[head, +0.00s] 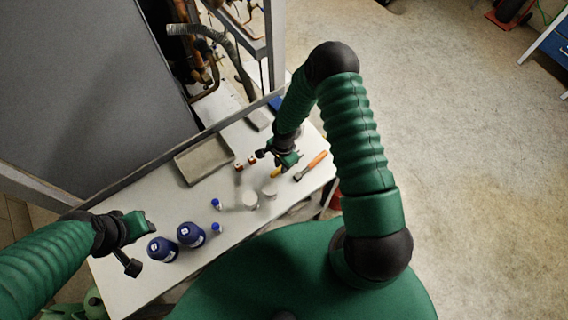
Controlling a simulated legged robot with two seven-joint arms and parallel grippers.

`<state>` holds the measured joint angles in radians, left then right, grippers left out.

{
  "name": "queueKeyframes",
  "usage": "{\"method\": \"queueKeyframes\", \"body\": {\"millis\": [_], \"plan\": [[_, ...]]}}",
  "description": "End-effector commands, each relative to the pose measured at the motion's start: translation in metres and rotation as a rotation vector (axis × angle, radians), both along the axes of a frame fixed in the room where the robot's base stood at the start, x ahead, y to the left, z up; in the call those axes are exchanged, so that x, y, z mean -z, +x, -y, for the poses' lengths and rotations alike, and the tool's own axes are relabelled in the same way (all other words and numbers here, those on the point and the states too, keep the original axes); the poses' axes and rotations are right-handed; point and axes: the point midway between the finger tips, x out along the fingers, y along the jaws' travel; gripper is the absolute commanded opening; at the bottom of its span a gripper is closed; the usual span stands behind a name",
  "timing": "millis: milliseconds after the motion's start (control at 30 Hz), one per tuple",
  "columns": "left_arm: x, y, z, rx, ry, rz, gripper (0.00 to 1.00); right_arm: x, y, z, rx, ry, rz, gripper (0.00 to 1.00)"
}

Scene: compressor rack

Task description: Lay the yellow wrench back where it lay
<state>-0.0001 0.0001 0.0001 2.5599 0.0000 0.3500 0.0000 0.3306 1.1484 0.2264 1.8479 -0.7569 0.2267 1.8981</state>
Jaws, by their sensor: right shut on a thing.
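The yellow wrench (276,172) shows as a small yellow piece just below my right gripper (276,160), near the right end of the white table. The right gripper is shut on it, and the gripper hides most of the wrench. I cannot tell whether the wrench touches the table top. My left gripper (142,246) is over the left end of the table, its fingers apart and empty, left of two blue jars.
A rack frame with pipes stands behind.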

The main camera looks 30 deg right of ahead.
Motion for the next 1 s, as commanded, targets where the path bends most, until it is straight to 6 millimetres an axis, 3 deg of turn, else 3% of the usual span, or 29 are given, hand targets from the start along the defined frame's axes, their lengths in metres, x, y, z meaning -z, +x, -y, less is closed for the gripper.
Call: {"method": "queueKeyframes", "body": {"millis": [1000], "plan": [[0.008,0.0,0.0,0.0,0.0,0.0,0.36,0.001,-0.008,-0.04,-0.003,0.005,-0.005,0.0]]}}
